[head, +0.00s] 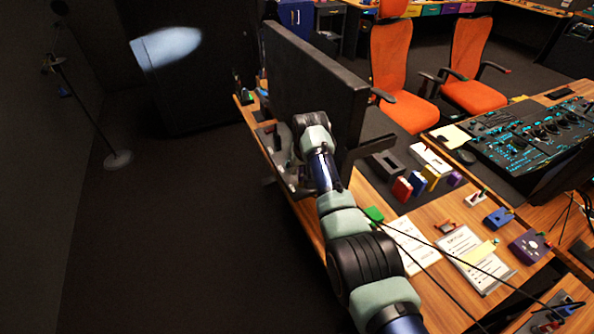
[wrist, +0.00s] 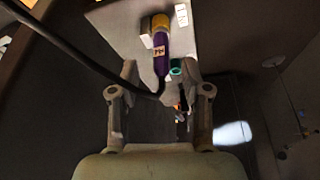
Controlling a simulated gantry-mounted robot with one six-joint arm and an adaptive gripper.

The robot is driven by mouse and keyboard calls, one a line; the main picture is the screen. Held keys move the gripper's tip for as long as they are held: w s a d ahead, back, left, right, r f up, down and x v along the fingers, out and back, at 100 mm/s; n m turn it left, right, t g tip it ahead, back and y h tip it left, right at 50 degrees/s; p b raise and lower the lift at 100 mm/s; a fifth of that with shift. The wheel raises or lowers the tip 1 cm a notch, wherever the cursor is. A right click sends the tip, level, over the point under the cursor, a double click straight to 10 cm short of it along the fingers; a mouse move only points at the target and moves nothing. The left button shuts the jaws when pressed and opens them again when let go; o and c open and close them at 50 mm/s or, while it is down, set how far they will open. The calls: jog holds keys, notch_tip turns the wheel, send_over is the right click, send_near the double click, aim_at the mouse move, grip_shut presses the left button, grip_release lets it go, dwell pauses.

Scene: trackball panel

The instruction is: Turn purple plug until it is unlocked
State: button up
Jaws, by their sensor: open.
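The purple plug (wrist: 161,52) shows in the wrist view, with a small pale label on it. Its upper end meets a yellow part (wrist: 160,22) on a light panel (wrist: 205,38). My gripper (wrist: 160,78) is open, with one finger on each side of the plug's line. The plug lies beyond the fingertips, and I see no finger closed on it. A black cable (wrist: 75,57) runs from the upper left to the plug's lower end. In the head view my arm reaches to the desk's left end beside the big dark screen; the plug cannot be made out there.
A teal round piece (wrist: 177,68) sits just right of the plug, close to the right finger. In the head view the dark screen (head: 315,85) stands close beside my arm. Small coloured boxes (head: 418,182) and papers (head: 475,258) lie on the desk.

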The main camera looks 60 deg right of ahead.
aim_at(301, 171)
jog(key=b+x, duration=0.2)
jog(key=x, duration=0.1)
jog(key=shift+w+d+f, duration=0.1)
jog(key=shift+f, duration=0.2)
grip_shut()
jog(key=shift+f+n+t+y+b, duration=0.15)
jog(key=shift+n+t+y+b, duration=0.25)
jog(key=shift+n, duration=1)
jog(key=shift+n+b, duration=0.5)
jog(key=shift+b, duration=0.05)
jog(key=shift+w+n+y+b, duration=0.1)
jog(key=shift+n+y+b, duration=0.2)
jog(key=shift+n+b, duration=0.8)
jog(key=shift+t+b, duration=0.3)
jog(key=shift+b, duration=1.85)
